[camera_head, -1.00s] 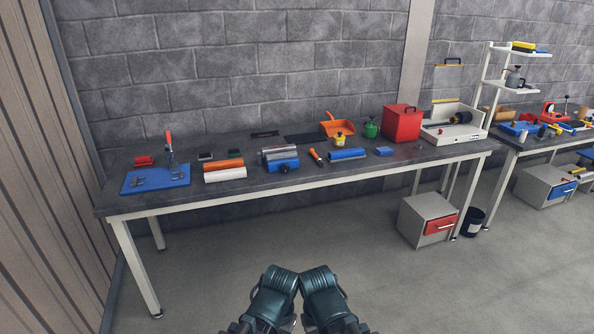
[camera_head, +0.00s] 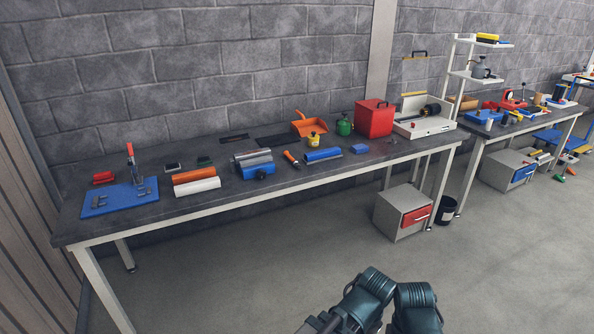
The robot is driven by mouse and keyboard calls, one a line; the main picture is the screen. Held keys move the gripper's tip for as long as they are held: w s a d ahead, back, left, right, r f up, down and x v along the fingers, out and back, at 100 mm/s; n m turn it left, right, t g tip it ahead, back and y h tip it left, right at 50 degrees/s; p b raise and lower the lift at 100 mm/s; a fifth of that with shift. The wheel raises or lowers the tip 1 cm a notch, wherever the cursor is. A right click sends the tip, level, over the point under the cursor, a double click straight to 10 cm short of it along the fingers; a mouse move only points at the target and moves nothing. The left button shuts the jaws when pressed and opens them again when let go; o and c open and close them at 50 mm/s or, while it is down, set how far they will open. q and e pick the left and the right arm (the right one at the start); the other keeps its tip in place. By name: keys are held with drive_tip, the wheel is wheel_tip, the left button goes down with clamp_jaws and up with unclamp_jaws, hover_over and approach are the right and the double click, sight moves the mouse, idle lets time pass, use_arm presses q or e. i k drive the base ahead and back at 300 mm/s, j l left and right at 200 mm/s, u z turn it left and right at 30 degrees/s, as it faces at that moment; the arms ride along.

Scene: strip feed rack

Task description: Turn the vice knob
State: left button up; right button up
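A blue and grey block with a dark round knob (camera_head: 261,175) on its front stands on the long dark workbench (camera_head: 330,174). It looks like the vice (camera_head: 252,158), but it is small and I cannot be sure. My two dark teal arms show folded close together at the bottom edge, right of centre, well short of the bench. No gripper fingers can be made out on either arm, and nothing of mine touches the block.
A blue plate (camera_head: 118,200) with a red-handled clamp (camera_head: 131,160) lies at the bench's left end. Orange and white rolls, a blue roll (camera_head: 322,155), an orange dustpan (camera_head: 309,124) and a red box (camera_head: 374,118) share the top. A drawer cabinet (camera_head: 394,212) stands below. The floor in front is clear.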

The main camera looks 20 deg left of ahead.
sight(261, 173)
drive_tip(key=i+j+z, duration=0.25)
drive_tip(key=j, duration=0.35)
drive_tip(key=j+z, duration=0.25)
drive_tip(key=j, duration=0.35)
drive_tip(key=i+j+z, duration=0.2)
drive_tip(key=j, duration=1.55)
